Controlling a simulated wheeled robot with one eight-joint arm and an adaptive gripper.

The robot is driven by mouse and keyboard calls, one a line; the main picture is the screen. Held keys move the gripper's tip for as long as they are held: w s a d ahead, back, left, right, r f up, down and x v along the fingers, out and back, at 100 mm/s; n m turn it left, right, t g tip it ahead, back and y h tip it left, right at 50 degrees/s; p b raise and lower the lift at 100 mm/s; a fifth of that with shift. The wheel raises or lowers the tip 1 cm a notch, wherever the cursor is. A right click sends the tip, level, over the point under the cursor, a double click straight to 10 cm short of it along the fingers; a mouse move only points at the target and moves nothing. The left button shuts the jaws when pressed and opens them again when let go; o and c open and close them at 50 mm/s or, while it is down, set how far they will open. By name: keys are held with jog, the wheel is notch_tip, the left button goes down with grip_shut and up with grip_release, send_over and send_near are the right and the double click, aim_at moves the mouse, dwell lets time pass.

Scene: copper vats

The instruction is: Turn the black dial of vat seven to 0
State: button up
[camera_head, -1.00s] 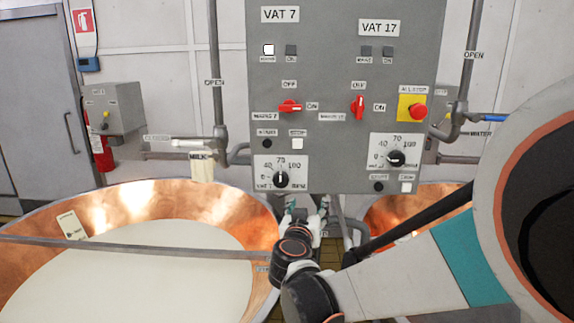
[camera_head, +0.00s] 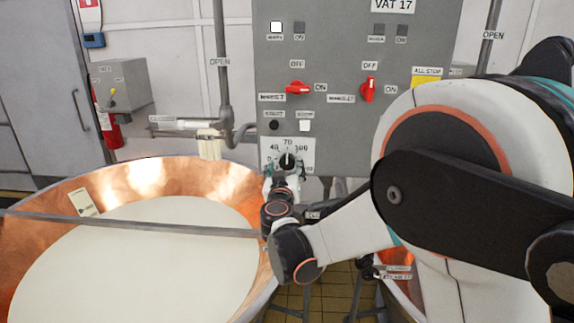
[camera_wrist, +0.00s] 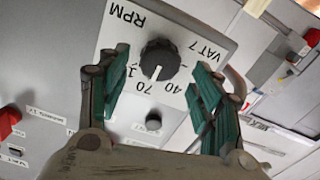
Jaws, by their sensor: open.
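The black dial of vat seven (camera_head: 287,160) is on a white scale plate (camera_head: 307,145) low on the grey panel. In the wrist view the dial (camera_wrist: 159,58) appears upside down, with VAT 7, RPM, 40 and 70 printed around it. Its white pointer mark faces close to 70. My gripper (camera_wrist: 161,62) is open, with one teal finger on each side of the dial and a visible gap to it. In the head view my gripper (camera_head: 284,178) is just below the dial and partly covers the plate's lower edge.
Above the dial are a red vat 7 switch (camera_head: 298,88), a black button (camera_head: 274,125) and a white button (camera_head: 305,126). A red vat 17 switch (camera_head: 368,90) is to the right. The copper vat (camera_head: 150,178) of white liquid fills the lower left. My arm hides the panel's lower right.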

aim_at(287, 162)
jog(key=shift+w, duration=1.45)
jog(key=shift+d, duration=0.1)
jog(key=c, duration=1.1)
jog(key=shift+o, duration=0.2)
